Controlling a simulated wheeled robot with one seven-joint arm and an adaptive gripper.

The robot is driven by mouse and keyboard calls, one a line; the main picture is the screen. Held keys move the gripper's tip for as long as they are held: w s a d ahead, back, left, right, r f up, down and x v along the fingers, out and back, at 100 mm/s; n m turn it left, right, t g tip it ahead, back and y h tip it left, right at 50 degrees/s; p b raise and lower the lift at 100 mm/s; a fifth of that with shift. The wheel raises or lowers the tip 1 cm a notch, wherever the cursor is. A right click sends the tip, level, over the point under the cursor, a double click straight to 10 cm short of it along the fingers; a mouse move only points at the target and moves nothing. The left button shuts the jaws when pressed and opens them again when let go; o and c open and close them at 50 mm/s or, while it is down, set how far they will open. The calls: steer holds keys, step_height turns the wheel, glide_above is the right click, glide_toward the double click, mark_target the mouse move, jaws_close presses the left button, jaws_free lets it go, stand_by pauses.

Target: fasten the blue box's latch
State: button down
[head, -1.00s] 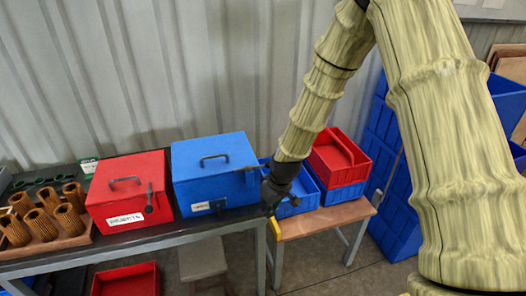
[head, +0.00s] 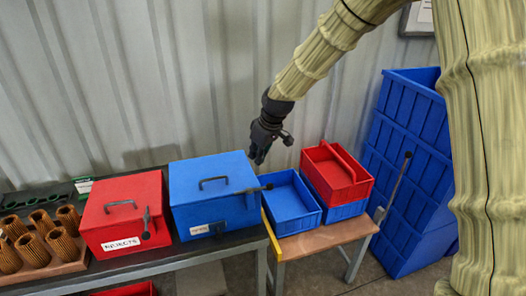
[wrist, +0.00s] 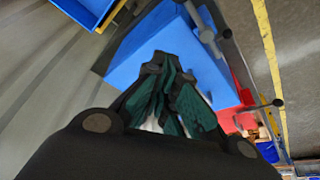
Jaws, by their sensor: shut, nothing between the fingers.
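The blue box (head: 212,188) stands with its lid down on the dark bench. Its latch (head: 256,189) is a dark lever at the front right, lying about level and pointing right past the box's corner. A dark catch plate shows low on the front, beside the white label. My gripper (head: 258,158) is shut and empty, above and behind the box's right end, apart from the latch.
A red box (head: 124,212) with its lever hanging down stands left of the blue box. Ribbed cartridges (head: 40,222) stand in a wooden tray further left. Blue bins (head: 291,207) and a red bin (head: 338,172) sit on the wooden table at right.

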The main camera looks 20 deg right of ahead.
mark_target(254, 190)
steer(key=x, duration=0.1)
steer(key=p+x, duration=0.1)
steer(key=shift+d+f, duration=0.15)
steer(key=shift+f, duration=0.25)
steer(key=p+x, duration=0.1)
steer(key=x, duration=0.3)
steer(key=shift+w, duration=0.1)
steer(key=s+p, duration=0.1)
steer(key=s+d+p, duration=0.1)
steer(key=shift+s+d+f, duration=0.15)
steer(key=shift+s+d, duration=0.05)
steer(key=shift+s, duration=0.05)
steer(key=shift+s+d+f, duration=0.3)
steer(key=shift+s, duration=0.1)
steer(key=shift+d, duration=0.2)
